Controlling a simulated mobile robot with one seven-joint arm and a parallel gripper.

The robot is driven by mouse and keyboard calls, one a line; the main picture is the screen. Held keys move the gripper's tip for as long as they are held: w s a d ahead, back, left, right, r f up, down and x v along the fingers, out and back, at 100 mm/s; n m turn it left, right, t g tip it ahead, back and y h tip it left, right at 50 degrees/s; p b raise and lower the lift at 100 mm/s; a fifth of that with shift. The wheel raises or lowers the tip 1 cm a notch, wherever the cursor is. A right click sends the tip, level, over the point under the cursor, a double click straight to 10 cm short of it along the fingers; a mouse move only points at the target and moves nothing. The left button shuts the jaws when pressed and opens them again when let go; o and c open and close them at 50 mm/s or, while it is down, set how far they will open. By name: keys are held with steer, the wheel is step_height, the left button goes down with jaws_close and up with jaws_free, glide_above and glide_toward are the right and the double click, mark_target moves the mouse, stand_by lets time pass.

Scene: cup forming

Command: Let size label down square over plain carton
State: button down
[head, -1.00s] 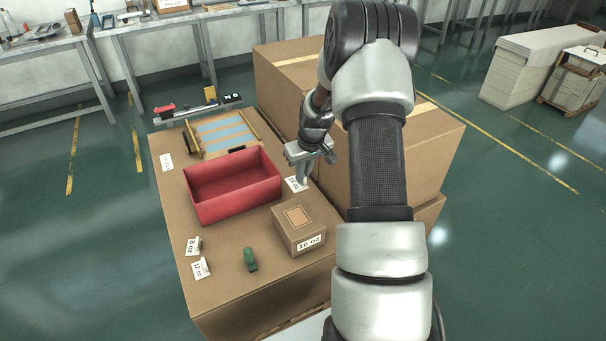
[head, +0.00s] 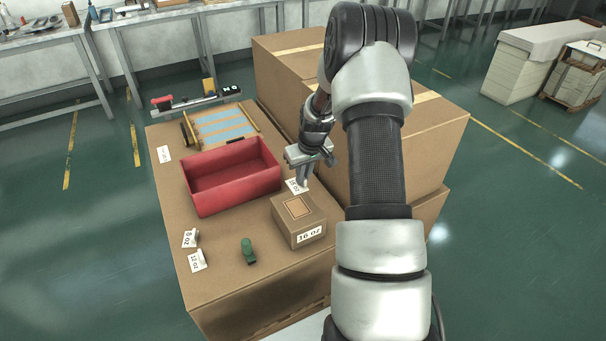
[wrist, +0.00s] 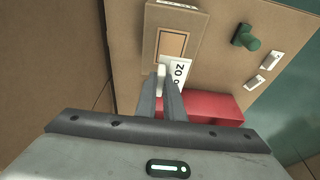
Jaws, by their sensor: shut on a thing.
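My gripper (head: 304,182) is shut on a white size label (head: 295,187) just behind the small brown carton (head: 290,238). In the wrist view the label (wrist: 181,72) stands out beside the fingertips (wrist: 166,82); "oz" shows, but its number is partly hidden. The carton has an orange-tan square on top and a "16 oz" label (head: 309,235) on its front; it also shows in the wrist view (wrist: 190,20). The label appears above the worktop near the carton's back edge, not over the middle of its top. I cannot tell whether it touches anything.
A red open bin (head: 240,198) stands left of the gripper. White "8 oz" (head: 190,238) and "12 oz" (head: 197,261) labels and a green knobbed object (head: 248,252) lie in front. Large cartons (head: 425,150) stand close on the right. A frame with blue strips (head: 222,128) lies behind.

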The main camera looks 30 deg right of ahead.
steer(key=shift+f+b, duration=3.35)
steer(key=shift+f, duration=1.65)
steer(key=shift+f, duration=0.15)
steer(key=c, duration=1.8)
jaws_free()
steer(key=p+v, duration=0.4)
steer(key=v, duration=1.3)
steer(key=shift+r, duration=0.25)
steer(key=shift+a, duration=0.1)
